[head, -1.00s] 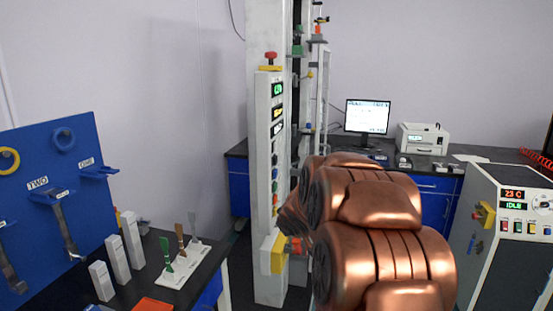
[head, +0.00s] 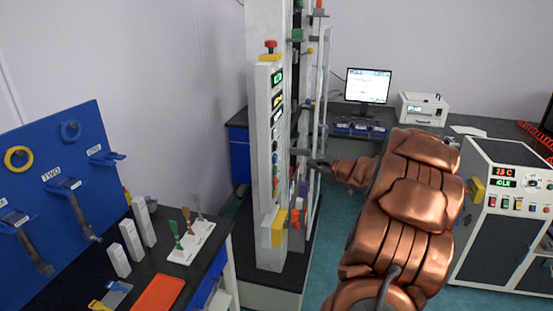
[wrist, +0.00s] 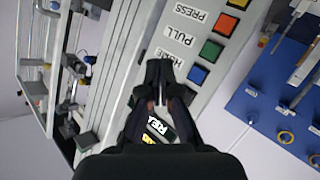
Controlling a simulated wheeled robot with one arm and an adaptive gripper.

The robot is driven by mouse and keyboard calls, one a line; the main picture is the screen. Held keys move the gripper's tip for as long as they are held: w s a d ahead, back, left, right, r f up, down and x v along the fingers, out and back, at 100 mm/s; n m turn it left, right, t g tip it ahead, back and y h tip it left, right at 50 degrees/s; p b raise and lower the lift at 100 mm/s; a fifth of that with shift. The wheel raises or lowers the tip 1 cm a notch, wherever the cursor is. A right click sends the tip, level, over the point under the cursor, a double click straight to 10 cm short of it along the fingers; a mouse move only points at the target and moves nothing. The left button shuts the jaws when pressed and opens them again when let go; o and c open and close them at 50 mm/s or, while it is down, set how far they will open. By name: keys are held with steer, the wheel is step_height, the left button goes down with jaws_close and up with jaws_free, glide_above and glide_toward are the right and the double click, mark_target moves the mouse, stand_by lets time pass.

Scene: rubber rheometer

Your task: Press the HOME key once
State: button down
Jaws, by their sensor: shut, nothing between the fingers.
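The HOME label (wrist: 178,60) shows in the wrist view on the pale control panel, partly hidden by my fingertips. A blue key (wrist: 198,74) sits beside it, to the right of my fingertips, apart from them in the picture. My gripper (wrist: 160,88) is shut and empty, with its tips over the panel face near the label. I cannot tell whether the tips touch the panel. In the head view my gripper (head: 296,153) is at the right side of the tall white panel column (head: 264,190), near its row of coloured keys.
A green key (wrist: 211,50) and a red-orange key (wrist: 225,24) lie along the same row. A red emergency knob (head: 270,45) tops the column. A yellow block (head: 278,228) sticks out low on it. A blue tool board (head: 60,200) stands at left.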

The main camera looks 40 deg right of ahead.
mark_target(275, 159)
steer(key=shift+w, duration=0.1)
steer(key=w+a+b, duration=0.3)
steer(key=w+a, duration=0.2)
steer(key=w, duration=0.2)
steer(key=shift+b, duration=0.4)
steer(key=shift+w, duration=0.15)
stand_by(1.2)
steer(key=shift+w+a, duration=0.25)
